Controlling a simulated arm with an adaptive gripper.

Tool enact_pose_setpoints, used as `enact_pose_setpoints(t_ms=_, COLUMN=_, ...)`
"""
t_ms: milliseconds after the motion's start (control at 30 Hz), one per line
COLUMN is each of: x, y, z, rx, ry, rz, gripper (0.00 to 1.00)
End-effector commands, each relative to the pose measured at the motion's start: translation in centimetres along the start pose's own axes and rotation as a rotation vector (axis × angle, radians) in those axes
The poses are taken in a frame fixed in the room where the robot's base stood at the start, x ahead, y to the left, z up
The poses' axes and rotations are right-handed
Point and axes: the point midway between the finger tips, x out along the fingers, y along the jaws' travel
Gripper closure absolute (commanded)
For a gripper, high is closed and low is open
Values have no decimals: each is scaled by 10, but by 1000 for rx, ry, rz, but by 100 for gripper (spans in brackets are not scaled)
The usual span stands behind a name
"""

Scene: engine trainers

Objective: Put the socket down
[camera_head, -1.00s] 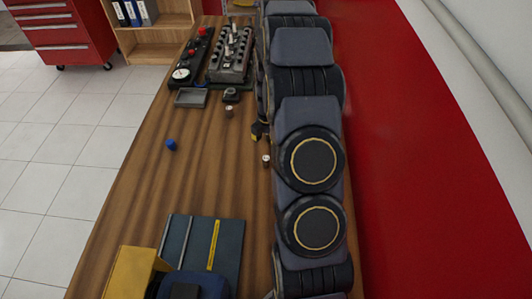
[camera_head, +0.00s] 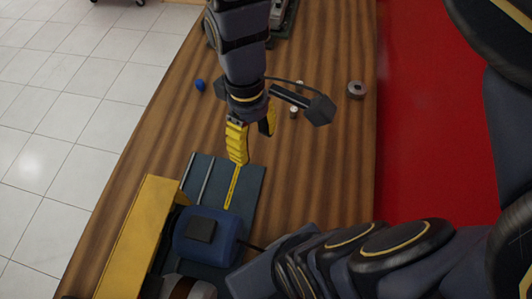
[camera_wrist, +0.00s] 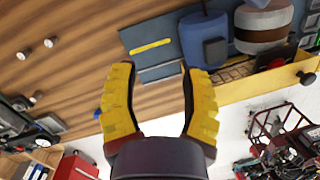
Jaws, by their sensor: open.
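My gripper (camera_head: 253,147) is open and empty above the wooden bench, near the dark mat. In the wrist view its yellow fingers (camera_wrist: 158,76) stand wide apart with nothing between them. Small silver-and-brown cylinders that look like sockets stand on the bench right of my gripper: one nearer (camera_head: 293,112) and one farther, partly hidden (camera_head: 300,84). In the wrist view several such pieces are at the left, one of them here (camera_wrist: 50,42). I cannot tell which one is the task's socket. None touches my gripper.
The wooden bench (camera_head: 322,185) is clear in its right middle. A dark mat (camera_head: 252,190) with a yellow strip lies below my gripper. A blue piece (camera_head: 200,85) and a grey ring (camera_head: 357,89) lie farther back.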

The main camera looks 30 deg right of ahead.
Motion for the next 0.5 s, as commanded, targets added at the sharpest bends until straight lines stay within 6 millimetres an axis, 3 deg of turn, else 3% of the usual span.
enact_pose_setpoints(t_ms=33, x=-10, y=-12, z=13, rx=80, ry=26, rz=33, gripper=54)
enact_pose_setpoints(t_ms=200, x=-9, y=-38, z=48, rx=320, ry=9, rz=43, gripper=54)
enact_pose_setpoints(t_ms=500, x=-9, y=-46, z=58, rx=409, ry=10, rz=44, gripper=54)
